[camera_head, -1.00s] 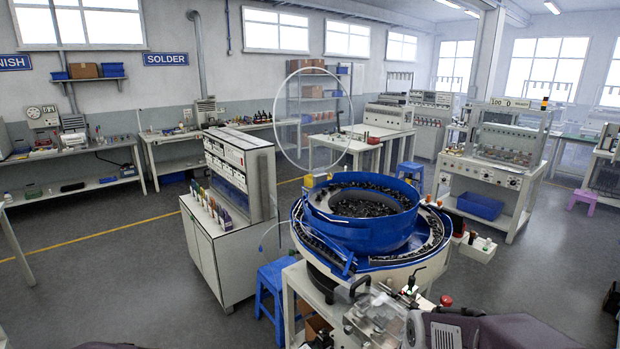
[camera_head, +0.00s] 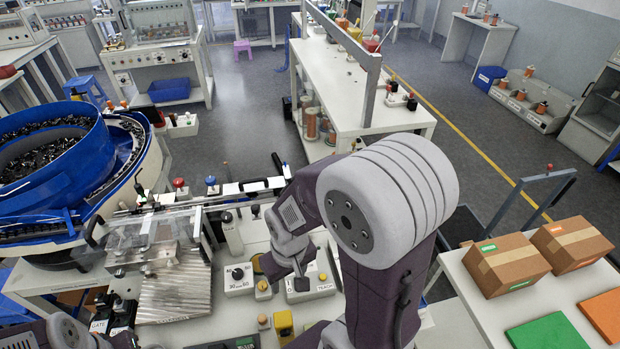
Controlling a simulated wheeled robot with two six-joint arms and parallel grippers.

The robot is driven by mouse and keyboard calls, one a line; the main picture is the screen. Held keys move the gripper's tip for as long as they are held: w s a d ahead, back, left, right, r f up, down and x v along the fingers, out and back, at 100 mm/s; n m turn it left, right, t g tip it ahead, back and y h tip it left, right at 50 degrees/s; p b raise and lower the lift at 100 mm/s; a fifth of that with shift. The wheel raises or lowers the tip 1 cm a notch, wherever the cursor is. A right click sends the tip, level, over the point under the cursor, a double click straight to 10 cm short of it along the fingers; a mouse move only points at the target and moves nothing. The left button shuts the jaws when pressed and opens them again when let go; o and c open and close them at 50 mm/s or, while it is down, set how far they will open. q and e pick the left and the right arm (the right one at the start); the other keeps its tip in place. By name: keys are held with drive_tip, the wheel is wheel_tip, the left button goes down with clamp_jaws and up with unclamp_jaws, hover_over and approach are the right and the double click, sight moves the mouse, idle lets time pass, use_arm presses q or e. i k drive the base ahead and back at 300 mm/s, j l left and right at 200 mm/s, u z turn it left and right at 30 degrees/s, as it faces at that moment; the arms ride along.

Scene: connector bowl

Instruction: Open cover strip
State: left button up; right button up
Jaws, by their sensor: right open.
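A clear plastic cover (camera_head: 140,236) lies over the front of the feed track beside the blue bowl. A long narrow strip (camera_head: 225,198) with light and black sections runs right from it; I cannot tell which part is the cover strip or whether it is open. My right gripper (camera_head: 300,281) points down over the control boxes, right of the cover and apart from it. It is open, and I see nothing between its fingers; my right arm's large joint stands close behind it. Part of my left arm shows at the lower left edge; its gripper is not in view.
The blue bowl (camera_head: 45,160) full of black parts stands at the left. A ribbed metal block (camera_head: 175,290) and a control box with a knob (camera_head: 239,279) sit on the bench. Cardboard boxes (camera_head: 506,264) and green and orange panels (camera_head: 546,334) lie on a table at right.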

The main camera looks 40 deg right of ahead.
sight(254, 185)
drive_tip(key=z, duration=0.75)
